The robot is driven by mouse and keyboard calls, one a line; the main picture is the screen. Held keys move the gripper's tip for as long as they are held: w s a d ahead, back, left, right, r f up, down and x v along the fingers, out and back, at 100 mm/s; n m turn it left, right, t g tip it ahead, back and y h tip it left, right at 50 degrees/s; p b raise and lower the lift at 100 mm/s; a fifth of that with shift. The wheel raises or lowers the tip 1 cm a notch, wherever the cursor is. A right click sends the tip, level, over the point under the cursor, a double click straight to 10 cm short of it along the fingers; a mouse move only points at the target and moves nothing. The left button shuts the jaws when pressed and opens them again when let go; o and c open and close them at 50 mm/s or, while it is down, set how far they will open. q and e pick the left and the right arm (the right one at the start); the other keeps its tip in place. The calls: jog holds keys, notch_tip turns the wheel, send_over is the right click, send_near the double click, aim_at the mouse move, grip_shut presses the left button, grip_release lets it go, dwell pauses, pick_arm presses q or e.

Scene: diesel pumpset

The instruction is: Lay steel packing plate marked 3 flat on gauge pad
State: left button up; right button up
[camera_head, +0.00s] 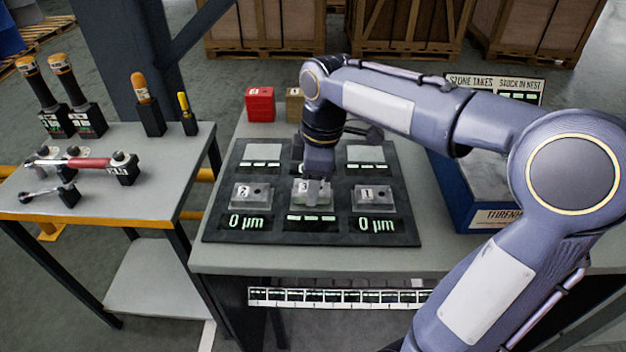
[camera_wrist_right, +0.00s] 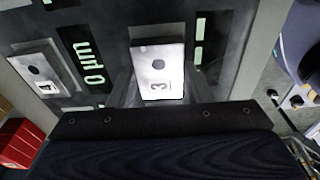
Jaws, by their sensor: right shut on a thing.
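The steel packing plate marked 3 (camera_head: 301,187) is in the middle of the front row on the dark gauge board (camera_head: 232,179). My right gripper (camera_head: 318,184) comes down over it from behind and is shut on it. In the right wrist view plate 3 (camera_wrist_right: 158,72) shows its label and a dark hole between the fingers. I cannot tell whether its underside touches a pad. The display in front of plate 3 shows dashes. Light grey pads show at the back left (camera_head: 263,153) and back right (camera_head: 366,153); my arm hides the back middle. My left gripper is out of view.
Plate 2 (camera_head: 252,196) and plate 1 (camera_head: 373,198) lie either side of plate 3, with 0 µm displays in front. A red block (camera_head: 260,104) and tan block (camera_head: 294,104) stand behind. A blue tray (camera_head: 456,200) is right; a tool table (camera_head: 110,205) is left.

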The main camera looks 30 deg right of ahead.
jog(key=shift+f, duration=0.3)
jog(key=shift+f+b, duration=0.35)
jog(key=shift+b, duration=0.1)
jog(key=o, duration=1.5)
jog(key=shift+f, duration=0.1)
jog(key=shift+s+d+r+p, duration=0.15)
jog(key=shift+r+p, duration=0.2)
jog(key=shift+r, duration=0.95)
jog(key=shift+s+d+r+p, duration=0.1)
jog(key=shift+r+p, duration=0.25)
jog(key=shift+r, duration=1)
jog(key=shift+s+d+r+p, duration=0.15)
jog(key=shift+r+p, duration=0.2)
jog(key=shift+r, duration=0.95)
jog(key=shift+w, duration=0.15)
notch_tip(320, 180, up, 6)
jog(key=p, duration=0.6)
